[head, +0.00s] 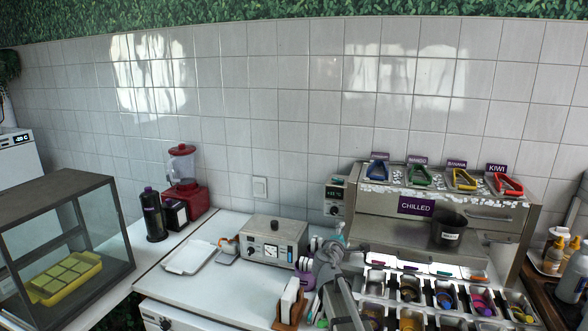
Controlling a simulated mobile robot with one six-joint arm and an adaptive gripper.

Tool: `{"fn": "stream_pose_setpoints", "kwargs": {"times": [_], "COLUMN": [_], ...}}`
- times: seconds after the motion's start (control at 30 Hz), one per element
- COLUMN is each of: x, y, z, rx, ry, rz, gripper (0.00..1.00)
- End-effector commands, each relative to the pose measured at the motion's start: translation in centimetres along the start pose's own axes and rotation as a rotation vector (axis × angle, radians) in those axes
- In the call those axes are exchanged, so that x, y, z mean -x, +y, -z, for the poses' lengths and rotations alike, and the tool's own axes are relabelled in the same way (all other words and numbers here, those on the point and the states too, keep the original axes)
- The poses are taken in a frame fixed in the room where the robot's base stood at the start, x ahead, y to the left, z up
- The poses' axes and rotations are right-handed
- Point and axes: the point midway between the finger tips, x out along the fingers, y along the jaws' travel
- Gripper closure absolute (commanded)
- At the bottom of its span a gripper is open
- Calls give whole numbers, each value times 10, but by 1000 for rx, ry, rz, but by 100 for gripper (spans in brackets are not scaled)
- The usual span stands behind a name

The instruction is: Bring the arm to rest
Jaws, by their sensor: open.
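My grey arm (343,297) rises from the bottom edge of the head view, right of centre. Its end, with my gripper (327,252), appears small and partly merged with white and purple items behind it. The gripper is open, and I make out nothing held in it. It shows in front of the counter, between the grey control box and the chilled topping unit. The picture does not show clearly whether it touches anything.
The chilled unit (416,206) carries coloured-handled scoops and a dark pot (449,229). Topping bins fill the lower right. A grey control box (272,241), white tray (189,257), red blender (184,180) and glass case (97,183) stand left. Bottles (556,254) stand far right.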

Motion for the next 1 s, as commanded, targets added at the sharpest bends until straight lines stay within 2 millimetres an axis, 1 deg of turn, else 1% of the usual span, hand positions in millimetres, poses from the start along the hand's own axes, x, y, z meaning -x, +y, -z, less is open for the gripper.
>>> {"fn": "stream_pose_setpoints", "kwargs": {"times": [0.03, 0.17, 0.27, 0.47, 0.5, 0.57, 0.7, 0.77, 0.9, 1.0], "x": [3, 9, 17, 47, 54, 67, 100, 116, 157, 188], "y": [-8, -30, -54, -121, -134, -154, -198, -216, -251, -272], "z": [-5, -19, -32, -58, -62, -66, -72, -72, -69, -64], "rx": [-29, -126, -222, -477, -528, -601, -758, -820, -950, -1028], "ry": [-12, -54, -96, -214, -239, -275, -360, -396, -475, -527], "rz": [21, 93, 168, 393, 441, 517, 698, 780, 975, 1117], "gripper": [17, 17, 17, 17, 17, 17, 17, 17, 17, 17]}}
